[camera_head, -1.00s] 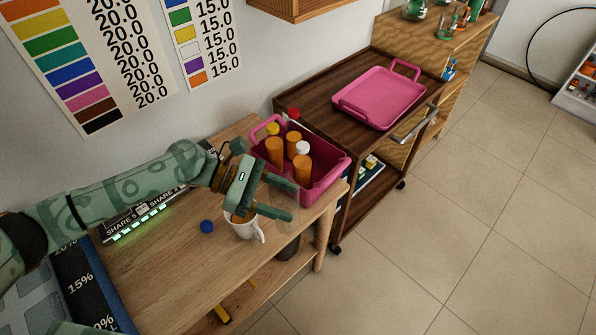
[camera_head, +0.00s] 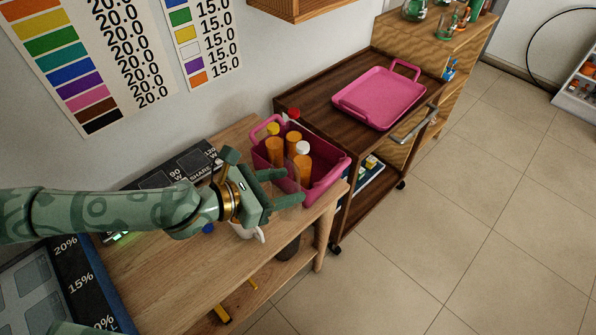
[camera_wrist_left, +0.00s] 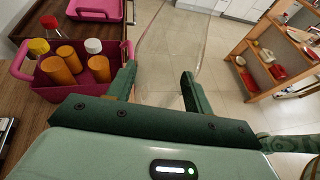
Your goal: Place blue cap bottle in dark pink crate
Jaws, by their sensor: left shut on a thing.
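The dark pink crate (camera_head: 328,181) stands on the wooden table's far right end. It holds orange bottles (camera_head: 303,168) and red, yellow and white caps show among them. My left gripper (camera_head: 293,186) is at the crate's near left side, its fingers pointing right. It is shut on a clear, see-through thing (camera_wrist_left: 165,45), which shows faintly between the fingers in the left wrist view. No blue cap shows on this thing. A small round blue thing (camera_head: 208,229) lies on the table, partly hidden by my left arm. My right gripper is not in view.
A white mug (camera_head: 260,236) stands under my left gripper, mostly hidden. A dark wood cart (camera_head: 340,135) beside the table carries a pink tray (camera_head: 380,98). Wooden tabletop (camera_head: 185,275) is clear at the front. The tiled floor is open to the right.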

